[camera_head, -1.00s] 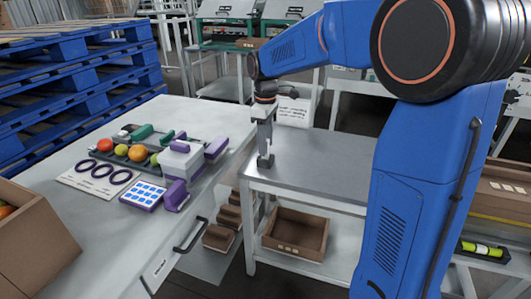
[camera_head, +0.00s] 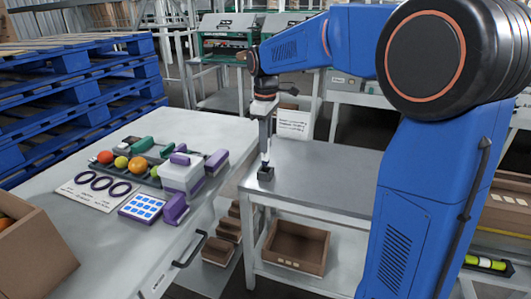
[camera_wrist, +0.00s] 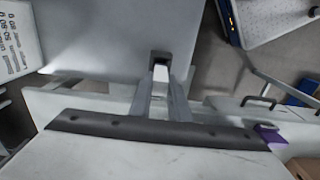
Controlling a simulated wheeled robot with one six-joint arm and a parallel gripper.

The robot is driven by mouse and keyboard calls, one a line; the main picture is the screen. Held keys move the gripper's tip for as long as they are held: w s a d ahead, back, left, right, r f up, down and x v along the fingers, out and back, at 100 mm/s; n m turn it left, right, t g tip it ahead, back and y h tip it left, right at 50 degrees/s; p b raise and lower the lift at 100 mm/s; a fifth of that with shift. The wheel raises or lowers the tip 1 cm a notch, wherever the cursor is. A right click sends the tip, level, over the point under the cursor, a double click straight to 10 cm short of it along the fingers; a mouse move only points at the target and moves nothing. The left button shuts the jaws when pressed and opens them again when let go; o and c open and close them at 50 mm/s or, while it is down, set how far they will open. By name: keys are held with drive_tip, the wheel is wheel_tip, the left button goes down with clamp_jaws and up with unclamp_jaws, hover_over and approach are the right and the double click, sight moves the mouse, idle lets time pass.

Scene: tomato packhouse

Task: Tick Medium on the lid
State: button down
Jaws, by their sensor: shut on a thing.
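My gripper (camera_head: 266,163) points down over the left part of the grey metal table (camera_head: 325,178). It is shut on a small dark block (camera_head: 266,173), close to or touching the tabletop; I cannot tell which. In the wrist view my gripper (camera_wrist: 160,85) shows its two fingers close together, with a pale piece between them and the dark block (camera_wrist: 160,57) at their tips. I cannot make out a lid or the word Medium in either view. A white card with small print (camera_head: 293,124) stands behind the table.
A white bench (camera_head: 110,240) at left holds tomatoes (camera_head: 138,165), a size card with dark rings (camera_head: 97,190), a blue-dotted pad (camera_head: 142,208) and white-and-purple blocks (camera_head: 182,172). A brown box (camera_head: 296,247) sits on the lower shelf. The metal tabletop's right side is clear.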

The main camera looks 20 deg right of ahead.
drive_tip(key=shift+r, duration=5.05)
